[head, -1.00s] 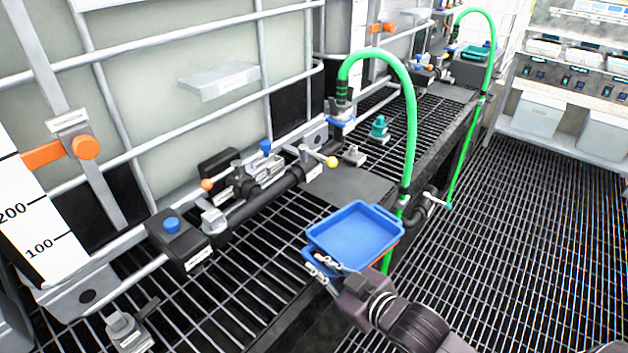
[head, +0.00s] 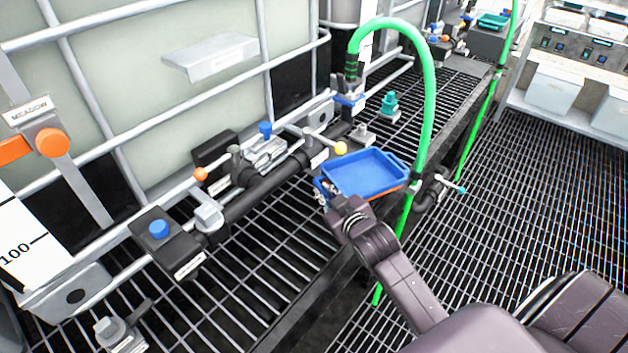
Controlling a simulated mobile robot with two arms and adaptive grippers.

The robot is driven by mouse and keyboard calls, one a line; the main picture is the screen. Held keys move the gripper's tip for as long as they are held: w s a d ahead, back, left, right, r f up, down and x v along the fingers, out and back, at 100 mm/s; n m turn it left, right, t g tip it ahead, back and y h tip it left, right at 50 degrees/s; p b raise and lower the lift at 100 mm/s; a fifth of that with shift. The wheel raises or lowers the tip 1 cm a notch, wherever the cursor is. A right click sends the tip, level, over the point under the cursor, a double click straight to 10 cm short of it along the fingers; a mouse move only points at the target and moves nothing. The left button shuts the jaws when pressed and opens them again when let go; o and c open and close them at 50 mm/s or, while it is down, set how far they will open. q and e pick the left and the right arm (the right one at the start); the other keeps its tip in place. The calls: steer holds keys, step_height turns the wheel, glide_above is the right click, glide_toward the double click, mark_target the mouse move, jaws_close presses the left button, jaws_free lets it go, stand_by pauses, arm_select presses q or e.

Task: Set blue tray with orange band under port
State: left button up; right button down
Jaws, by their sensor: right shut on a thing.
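The blue tray (head: 365,173) is shallow and looks empty; a bit of orange shows along its lower near side. My right gripper (head: 326,192) is shut on the tray's near left end, fingers partly hidden by the tray and wrist. My left gripper is not in view.
A green hose (head: 427,110) arches behind and right of the tray, with its lower run close to the tray's right end. A teal fitting (head: 389,104) stands behind. A caged tank (head: 180,90) is at left. Open grating lies in front of the manifold.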

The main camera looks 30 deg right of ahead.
glide_above(313, 192)
steer(key=shift+w+d+f, duration=0.1)
steer(key=shift+f, duration=1.6)
steer(key=c, duration=2)
jaws_free()
steer(key=shift+f, duration=0.1)
steer(key=v, duration=1.2)
steer(key=shift+p, duration=0.35)
